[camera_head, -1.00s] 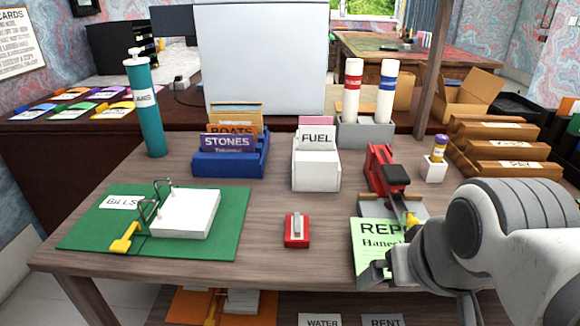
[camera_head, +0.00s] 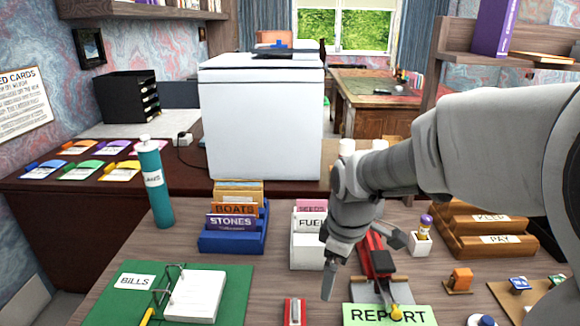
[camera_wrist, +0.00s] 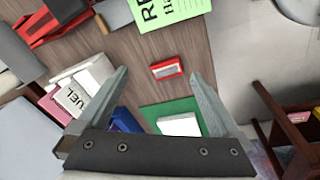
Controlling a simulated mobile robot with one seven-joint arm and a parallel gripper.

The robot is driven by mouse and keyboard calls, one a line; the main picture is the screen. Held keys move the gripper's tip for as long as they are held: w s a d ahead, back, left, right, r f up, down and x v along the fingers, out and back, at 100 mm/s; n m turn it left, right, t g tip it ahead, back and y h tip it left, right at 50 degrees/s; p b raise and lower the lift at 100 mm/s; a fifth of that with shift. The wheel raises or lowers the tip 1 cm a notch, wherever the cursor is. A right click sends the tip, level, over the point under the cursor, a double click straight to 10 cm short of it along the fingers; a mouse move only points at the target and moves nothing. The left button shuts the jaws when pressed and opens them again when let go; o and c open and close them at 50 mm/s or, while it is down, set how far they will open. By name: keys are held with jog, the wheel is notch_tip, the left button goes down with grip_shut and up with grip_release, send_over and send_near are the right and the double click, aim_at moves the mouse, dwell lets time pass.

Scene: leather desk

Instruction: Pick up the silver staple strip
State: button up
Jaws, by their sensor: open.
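The silver staple strip (camera_head: 294,312) lies on top of a small red holder on the desk, at the bottom edge of the head view. The red holder (camera_wrist: 166,71) also shows in the wrist view, between and beyond my fingertips, with a pale top; the strip is too small to make out clearly there. My gripper (camera_wrist: 158,76) is open and empty, its two fingers spread wide.
A red stapler (camera_head: 376,258) stands behind a green REPORT sheet (camera_head: 362,315) to the right. The white FUEL box (camera_head: 306,253) and blue STONES box (camera_head: 232,241) stand behind. A green BILLS binder (camera_head: 128,298) lies left. Bare wood surrounds the holder.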

jog(key=w+a+r+n+g+y+p, duration=0.1)
jog(key=w+a+r+n+g+p, duration=0.1)
jog(key=w+a+n+p, duration=0.25)
jog(key=n, duration=0.2)
send_over(296, 308)
jog(key=d, duration=0.1)
jog(key=shift+m, duration=0.25)
jog(key=f, duration=1.2)
jog(key=shift+d+b, duration=0.2)
jog(key=shift+b, duration=0.2)
jog(key=f, duration=0.2)
jog(key=a+f+b, duration=0.1)
jog(key=f, duration=0.2)
jog(key=shift+a, duration=0.1)
jog(key=shift+c, duration=0.2)
jog(key=c, duration=1.2)
jog(key=shift+r, duration=0.1)
